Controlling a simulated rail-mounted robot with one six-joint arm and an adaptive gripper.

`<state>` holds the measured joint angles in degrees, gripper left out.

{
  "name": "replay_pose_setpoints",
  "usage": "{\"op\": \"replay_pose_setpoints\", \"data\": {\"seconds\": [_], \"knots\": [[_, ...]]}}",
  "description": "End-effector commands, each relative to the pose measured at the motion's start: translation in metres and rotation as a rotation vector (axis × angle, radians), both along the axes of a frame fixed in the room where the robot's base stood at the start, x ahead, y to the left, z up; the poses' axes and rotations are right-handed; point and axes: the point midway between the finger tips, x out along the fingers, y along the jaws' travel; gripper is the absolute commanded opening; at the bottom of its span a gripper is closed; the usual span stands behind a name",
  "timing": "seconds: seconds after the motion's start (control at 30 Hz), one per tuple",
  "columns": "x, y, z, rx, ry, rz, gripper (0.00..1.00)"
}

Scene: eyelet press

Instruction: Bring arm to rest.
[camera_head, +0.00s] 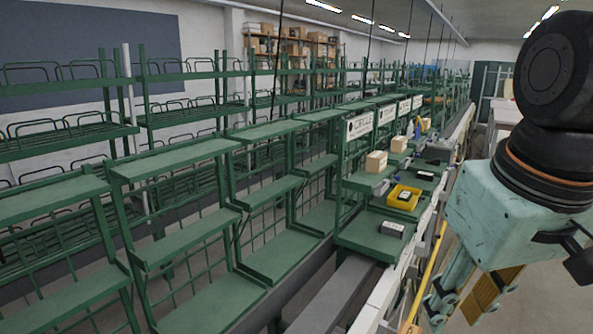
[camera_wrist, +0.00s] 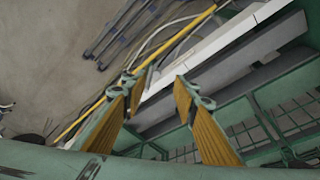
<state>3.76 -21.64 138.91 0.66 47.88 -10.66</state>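My gripper (camera_wrist: 154,90) shows in the wrist view with its two yellow-padded fingers spread wide apart. Nothing is between the fingers. In the head view my arm is at the right edge, and my gripper (camera_head: 462,298) hangs down from the pale green wrist housing.
Green racks (camera_head: 185,200) fill the left and middle. A green bench (camera_head: 372,236) holds a yellow bin (camera_head: 404,197), a grey box (camera_head: 392,229) and a cardboard box (camera_head: 376,161). A yellow pipe (camera_head: 430,270) runs beside my gripper. Floor (camera_wrist: 45,60) shows at left in the wrist view.

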Motion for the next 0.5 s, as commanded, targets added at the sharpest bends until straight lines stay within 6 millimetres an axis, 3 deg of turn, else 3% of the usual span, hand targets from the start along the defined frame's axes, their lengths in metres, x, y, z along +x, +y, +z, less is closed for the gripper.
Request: {"op": "replay_pose_setpoints", "data": {"seconds": [0.5], "knots": [[-0.065, 0.015, 0.009, 0.029, -0.066, -0.079, 0.27]]}}
